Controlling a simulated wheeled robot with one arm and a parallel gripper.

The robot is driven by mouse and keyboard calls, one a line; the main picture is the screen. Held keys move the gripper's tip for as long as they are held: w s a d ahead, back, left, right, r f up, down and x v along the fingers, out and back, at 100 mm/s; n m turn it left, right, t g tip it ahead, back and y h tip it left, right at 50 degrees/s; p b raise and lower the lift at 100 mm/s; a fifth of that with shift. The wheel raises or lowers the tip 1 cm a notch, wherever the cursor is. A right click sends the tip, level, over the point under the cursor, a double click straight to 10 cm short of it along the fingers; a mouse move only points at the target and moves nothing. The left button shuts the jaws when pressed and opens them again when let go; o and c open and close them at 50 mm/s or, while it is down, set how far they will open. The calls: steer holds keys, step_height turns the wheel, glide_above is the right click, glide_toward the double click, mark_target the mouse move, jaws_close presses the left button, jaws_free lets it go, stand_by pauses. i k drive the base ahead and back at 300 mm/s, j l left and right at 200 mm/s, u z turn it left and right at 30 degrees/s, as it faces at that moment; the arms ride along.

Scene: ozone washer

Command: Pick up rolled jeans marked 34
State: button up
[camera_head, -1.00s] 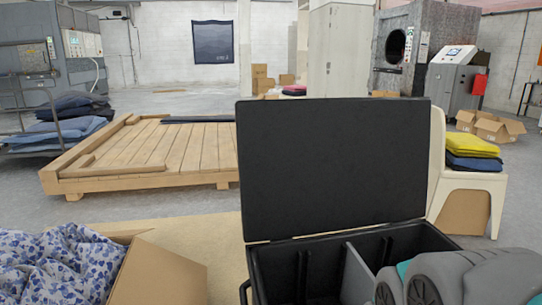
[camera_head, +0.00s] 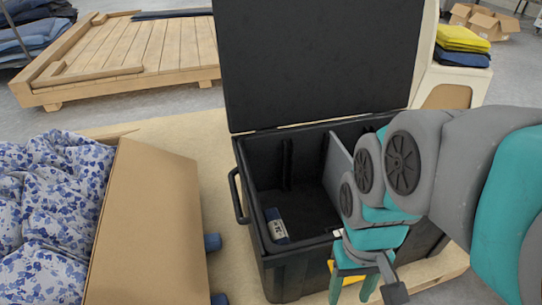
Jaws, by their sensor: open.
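A dark blue roll (camera_head: 277,226) with a pale marked band lies inside the open black box, at the left of its floor. The marking is too small to read surely. The black box (camera_head: 290,262) has its lid (camera_head: 318,65) raised behind it. My gripper (camera_head: 364,288) is open at the box's front side, right of and nearer than the roll. My arm hides much of the box's right half. Two blue roll ends (camera_head: 212,243) show beside the cardboard box, one below the other, with no marking visible.
A cardboard box (camera_head: 150,230) holding blue-patterned fabric (camera_head: 45,210) stands at the left. A grey divider (camera_head: 338,165) splits the black box. A handle (camera_head: 236,195) sticks out on its left. A wooden pallet (camera_head: 130,60) lies behind. Folded yellow cloth (camera_head: 462,38) sits at back right.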

mark_target(212, 242)
steer(key=u, duration=1.4)
steer(key=z, duration=0.2)
steer(key=k+l+u, duration=0.2)
steer(key=k, duration=0.3)
steer(key=i+j+u, duration=0.2)
steer(key=i+j, duration=0.55)
steer(key=i, duration=0.1)
